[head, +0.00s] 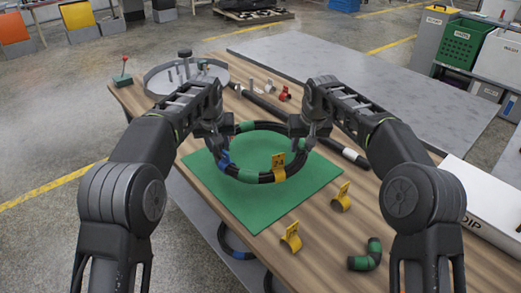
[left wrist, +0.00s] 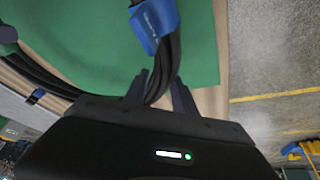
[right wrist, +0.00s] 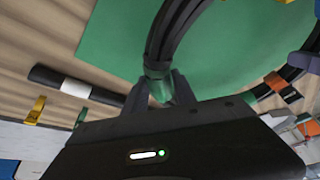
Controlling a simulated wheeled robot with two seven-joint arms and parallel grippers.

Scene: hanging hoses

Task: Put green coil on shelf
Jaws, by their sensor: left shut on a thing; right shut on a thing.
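The green coil is a black hose loop (head: 297,172) with green bands, a blue clip and a yellow tag (head: 278,166). It is over the green mat (head: 240,205) on the wooden table; I cannot tell whether it touches the mat. My left gripper (head: 217,147) is shut on the coil's left side; the left wrist view shows the hose (left wrist: 165,70) between its fingers near the blue clip (left wrist: 154,24). My right gripper (head: 311,142) is shut on the coil's right side; the right wrist view shows its fingers at a green band (right wrist: 159,86).
Yellow clips (head: 341,197) and a short black-green elbow hose (head: 366,255) lie at the table's front right. A round grey tray (head: 160,82) stands at the far left. A grey surface (head: 390,95) lies behind. A blue-banded coil (head: 235,243) shows below the table edge.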

